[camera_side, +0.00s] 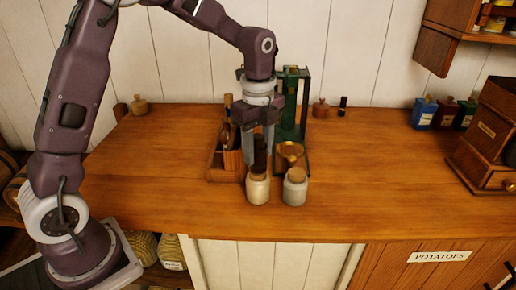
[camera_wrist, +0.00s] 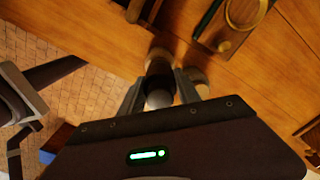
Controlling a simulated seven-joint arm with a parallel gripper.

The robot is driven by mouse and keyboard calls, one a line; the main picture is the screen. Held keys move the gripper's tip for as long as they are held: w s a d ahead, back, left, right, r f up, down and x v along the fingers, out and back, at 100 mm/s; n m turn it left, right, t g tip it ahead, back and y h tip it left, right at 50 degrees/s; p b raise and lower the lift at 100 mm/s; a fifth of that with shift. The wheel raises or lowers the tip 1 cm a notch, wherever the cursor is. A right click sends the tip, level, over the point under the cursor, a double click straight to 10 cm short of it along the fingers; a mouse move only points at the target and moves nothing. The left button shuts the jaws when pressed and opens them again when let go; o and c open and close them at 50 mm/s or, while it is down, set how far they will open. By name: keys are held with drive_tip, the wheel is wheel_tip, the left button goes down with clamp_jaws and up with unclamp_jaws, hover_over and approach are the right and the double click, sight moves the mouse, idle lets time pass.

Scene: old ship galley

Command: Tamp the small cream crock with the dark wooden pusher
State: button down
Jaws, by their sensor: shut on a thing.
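The small cream crock (camera_side: 258,190) stands upright near the counter's front edge. A similar pale grey crock (camera_side: 295,190) stands just to its right. My gripper (camera_side: 262,143) points down above the cream crock and is shut on the dark wooden pusher (camera_side: 260,158). The pusher hangs upright, its lower end at the crock's mouth; I cannot tell whether it is inside. In the wrist view the pusher (camera_wrist: 159,72) sits between my two fingers (camera_wrist: 159,95), with a pale rounded top. It partly hides a crock (camera_wrist: 160,53) behind it.
A wooden caddy (camera_side: 226,165) with upright tools stands left of my gripper. A green stand (camera_side: 304,125) with a brass funnel (camera_side: 291,150) rises close on the right. A wooden grinder (camera_side: 490,140) and several tins (camera_side: 424,111) are far right. The counter's left and right-centre are clear.

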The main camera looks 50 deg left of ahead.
sight(258, 136)
drive_tip(key=shift+f, duration=0.95)
idle(0.9)
idle(0.3)
drive_tip(key=shift+r, duration=3.6)
